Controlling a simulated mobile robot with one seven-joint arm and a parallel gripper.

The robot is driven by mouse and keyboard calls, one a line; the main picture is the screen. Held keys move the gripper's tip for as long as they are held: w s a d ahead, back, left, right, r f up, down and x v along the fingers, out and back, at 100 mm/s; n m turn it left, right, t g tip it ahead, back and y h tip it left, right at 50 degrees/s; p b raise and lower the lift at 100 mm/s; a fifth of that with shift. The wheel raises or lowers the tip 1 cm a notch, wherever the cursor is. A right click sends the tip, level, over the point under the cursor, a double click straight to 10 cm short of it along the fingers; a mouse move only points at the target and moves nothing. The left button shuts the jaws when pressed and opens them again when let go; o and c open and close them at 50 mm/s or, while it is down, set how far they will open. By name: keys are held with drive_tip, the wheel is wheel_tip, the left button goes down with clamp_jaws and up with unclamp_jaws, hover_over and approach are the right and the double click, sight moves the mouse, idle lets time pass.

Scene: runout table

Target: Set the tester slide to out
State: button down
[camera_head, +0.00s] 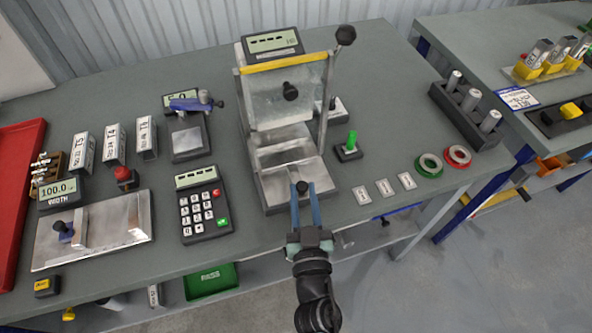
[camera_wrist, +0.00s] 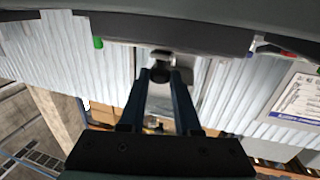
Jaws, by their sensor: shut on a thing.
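The tester (camera_head: 283,67) stands in the middle of the bench with a yellow bar, a raised clear guard and a display on top. Its metal slide (camera_head: 285,178) shows at the front below the guard. My gripper (camera_head: 301,195) reaches in from the front edge, its two blue fingers shut on the dark slide knob (camera_head: 302,187). In the wrist view the knob (camera_wrist: 160,73) sits between the fingertips, against a small metal piece. The fingers hide part of the slide's front, and I cannot tell how far out it stands.
A keypad box (camera_head: 204,204) lies left of the slide. A green-button block (camera_head: 349,147) and small labelled plates (camera_head: 384,187) lie to the right. A black lever (camera_head: 345,36) rises at the tester's right.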

drive_tip(key=s, duration=0.1)
drive_tip(key=s+d, duration=0.1)
drive_tip(key=s, duration=0.1)
drive_tip(key=s+p, duration=0.1)
drive_tip(key=s, duration=0.1)
drive_tip(key=shift+s+d+f, duration=0.1)
drive_tip(key=shift+s+d, duration=0.05)
drive_tip(key=shift+d, duration=0.25)
drive_tip(key=c, duration=1)
unclamp_jaws()
drive_tip(key=shift+c, duration=0.2)
drive_tip(key=o, duration=0.4)
drive_tip(key=shift+s, duration=0.15)
drive_tip(key=shift+o, duration=0.2)
drive_tip(key=s+d+b, duration=0.1)
drive_tip(key=s+b, duration=0.1)
drive_tip(key=s, duration=1)
drive_tip(key=shift+s, duration=0.4)
